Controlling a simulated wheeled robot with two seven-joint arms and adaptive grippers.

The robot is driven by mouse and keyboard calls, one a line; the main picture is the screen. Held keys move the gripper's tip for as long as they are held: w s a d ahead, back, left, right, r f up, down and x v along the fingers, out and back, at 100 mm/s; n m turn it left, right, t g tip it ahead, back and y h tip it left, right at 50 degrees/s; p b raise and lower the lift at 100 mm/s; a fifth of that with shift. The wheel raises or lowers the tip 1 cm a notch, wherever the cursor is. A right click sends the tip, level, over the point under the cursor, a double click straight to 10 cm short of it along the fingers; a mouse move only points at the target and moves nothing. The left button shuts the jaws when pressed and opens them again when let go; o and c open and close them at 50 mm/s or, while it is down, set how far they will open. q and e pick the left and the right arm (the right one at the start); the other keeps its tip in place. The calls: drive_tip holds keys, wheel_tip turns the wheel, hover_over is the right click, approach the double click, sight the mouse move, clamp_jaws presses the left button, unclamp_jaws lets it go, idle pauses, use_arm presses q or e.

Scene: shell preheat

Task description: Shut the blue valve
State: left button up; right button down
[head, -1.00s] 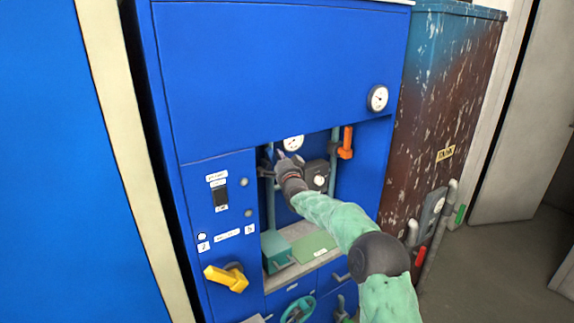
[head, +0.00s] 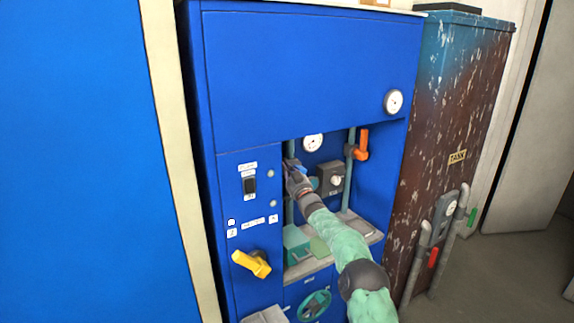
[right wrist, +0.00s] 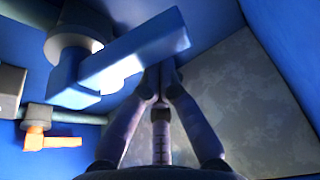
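The blue valve has a long blue lever handle (right wrist: 130,62) on a round hub, and it fills the upper left of the right wrist view. In the head view a small bit of the blue handle (head: 300,169) shows at the left pipe inside the cabinet recess. My right gripper (head: 293,166) is at the handle, mostly hidden by its own wrist. In the right wrist view my right gripper's fingers (right wrist: 162,78) converge, tips together, close to the handle's free end; contact is unclear. I see nothing held between them. My left gripper is out of view.
An orange valve handle (head: 361,145) hangs on the right pipe. A grey box with a knob (head: 331,178) and a gauge (head: 313,142) sit in the recess. A yellow handle (head: 252,263) and a green handwheel (head: 314,305) are lower. The tank (head: 455,130) stands right.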

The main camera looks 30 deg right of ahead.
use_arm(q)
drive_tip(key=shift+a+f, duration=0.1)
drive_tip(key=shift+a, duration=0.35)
use_arm(e)
drive_tip(key=shift+a+f+n+y, duration=0.3)
drive_tip(key=shift+f+n+y, duration=0.25)
drive_tip(key=shift+n, duration=0.5)
drive_tip(key=shift+a+f+n+y, duration=0.3)
drive_tip(key=shift+f+n, duration=0.4)
drive_tip(key=shift+n, duration=0.35)
drive_tip(key=shift+f+y, duration=0.1)
drive_tip(key=shift+y, duration=0.15)
